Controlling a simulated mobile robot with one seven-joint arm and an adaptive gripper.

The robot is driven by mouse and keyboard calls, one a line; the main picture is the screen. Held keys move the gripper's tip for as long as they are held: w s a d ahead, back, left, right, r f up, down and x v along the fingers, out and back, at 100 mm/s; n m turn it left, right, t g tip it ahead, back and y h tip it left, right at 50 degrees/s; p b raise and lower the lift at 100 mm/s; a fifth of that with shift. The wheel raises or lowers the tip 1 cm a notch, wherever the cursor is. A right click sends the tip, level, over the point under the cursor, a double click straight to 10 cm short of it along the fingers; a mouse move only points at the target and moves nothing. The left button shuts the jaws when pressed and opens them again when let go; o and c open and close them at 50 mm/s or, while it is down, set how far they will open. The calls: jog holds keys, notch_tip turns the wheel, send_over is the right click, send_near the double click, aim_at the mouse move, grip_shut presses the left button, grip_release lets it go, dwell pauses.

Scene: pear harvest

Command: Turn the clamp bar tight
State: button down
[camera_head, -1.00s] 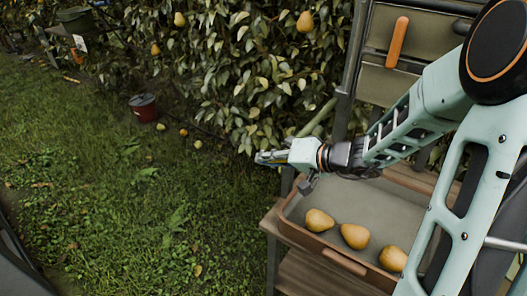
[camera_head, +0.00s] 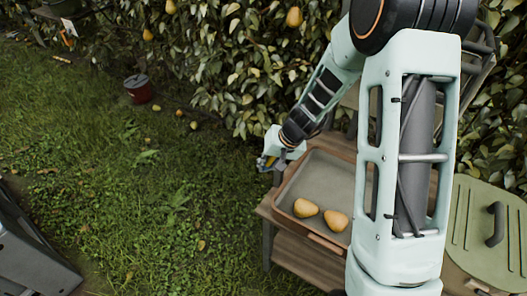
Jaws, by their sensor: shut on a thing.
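My gripper (camera_head: 266,164) is at the left back corner of a wooden tray (camera_head: 281,191), low beside the hedge. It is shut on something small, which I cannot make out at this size. I cannot pick out the clamp bar for sure in this view. My arm comes down from the top right and covers the right part of the tray and much of what stands behind it. Two yellow pears, one on the left (camera_head: 305,208) and one on the right (camera_head: 336,220), lie in the tray's front part.
The tray sits on a wooden stand (camera_head: 295,265). A green lid (camera_head: 475,262) with a dark handle (camera_head: 494,225) is at the right. A dark red bucket (camera_head: 139,89) stands on the grass among fallen pears. The leafy hedge (camera_head: 240,70) is behind. The grass at left is open.

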jog(key=shift+d+r+g+h+p, duration=0.3)
jog(key=shift+h+p, duration=0.25)
jog(key=shift+p, duration=1.25)
jog(key=shift+d+r+g+h+p, duration=0.15)
jog(key=shift+g+h+p, duration=0.35)
jog(key=shift+p, duration=1.3)
jog(key=h+p, duration=0.1)
jog(key=p, duration=0.1)
jog(key=g+h+p, duration=0.1)
jog(key=p, duration=0.1)
jog(key=shift+s+d+f, duration=0.25)
jog(key=shift+d+f, duration=0.1)
jog(key=c, duration=2)
grip_release()
jog(key=shift+o, duration=0.9)
jog(key=shift+s+f, duration=0.15)
notch_tip(320, 180, up, 12)
jog(key=shift+r, duration=0.1)
